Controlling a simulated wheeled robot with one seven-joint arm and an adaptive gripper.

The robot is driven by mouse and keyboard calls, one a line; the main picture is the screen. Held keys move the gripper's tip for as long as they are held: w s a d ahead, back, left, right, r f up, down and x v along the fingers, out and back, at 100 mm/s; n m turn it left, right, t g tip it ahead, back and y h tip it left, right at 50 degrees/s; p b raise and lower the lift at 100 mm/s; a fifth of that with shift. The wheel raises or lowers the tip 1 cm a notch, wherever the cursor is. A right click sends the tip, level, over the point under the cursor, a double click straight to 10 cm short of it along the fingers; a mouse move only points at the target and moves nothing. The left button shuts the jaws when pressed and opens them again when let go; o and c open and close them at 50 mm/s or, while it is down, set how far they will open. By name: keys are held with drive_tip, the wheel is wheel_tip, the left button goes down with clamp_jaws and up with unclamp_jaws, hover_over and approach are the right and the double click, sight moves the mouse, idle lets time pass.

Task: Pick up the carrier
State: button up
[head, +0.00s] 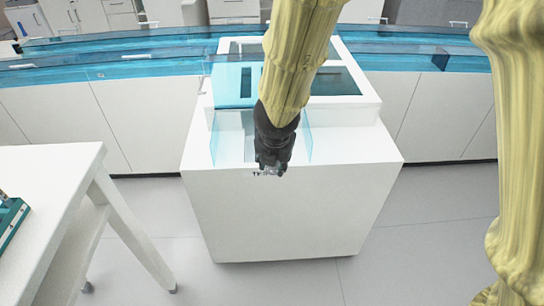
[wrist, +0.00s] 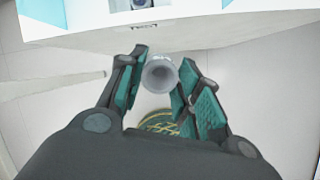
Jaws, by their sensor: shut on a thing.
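In the wrist view, a small round grey-white piece with a dark hollow centre, which looks like the carrier (wrist: 159,74), sits between the fingertips of my gripper (wrist: 157,82). The fingers, with teal pads, are closed on its sides. In the head view my gripper (head: 272,163) hangs at the front top edge of the white cabinet, between clear blue side panels. Only a small grey bit shows at its tip there, and the carrier cannot be made out clearly.
The white cabinet (head: 280,215) has a windowed unit on top, with clear blue panels (head: 305,135) flanking my gripper. A long blue covered track (head: 130,68) runs behind. A white table (head: 45,170) with a teal rack (head: 12,222) stands left. Grey floor is clear around.

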drive_tip(key=shift+s+r, duration=0.1)
drive_tip(key=shift+s, duration=0.05)
drive_tip(key=shift+s+d+r+g+p, duration=0.1)
drive_tip(key=shift+s+r+g+p, duration=0.3)
drive_tip(key=shift+p, duration=0.4)
drive_tip(key=s+r+g+p, duration=0.2)
drive_tip(key=s+r+p, duration=0.1)
drive_tip(key=r+p, duration=0.5)
drive_tip(key=shift+s+d+h, duration=0.2)
drive_tip(key=shift+d+h, duration=0.1)
idle(0.4)
drive_tip(key=shift+f, duration=0.1)
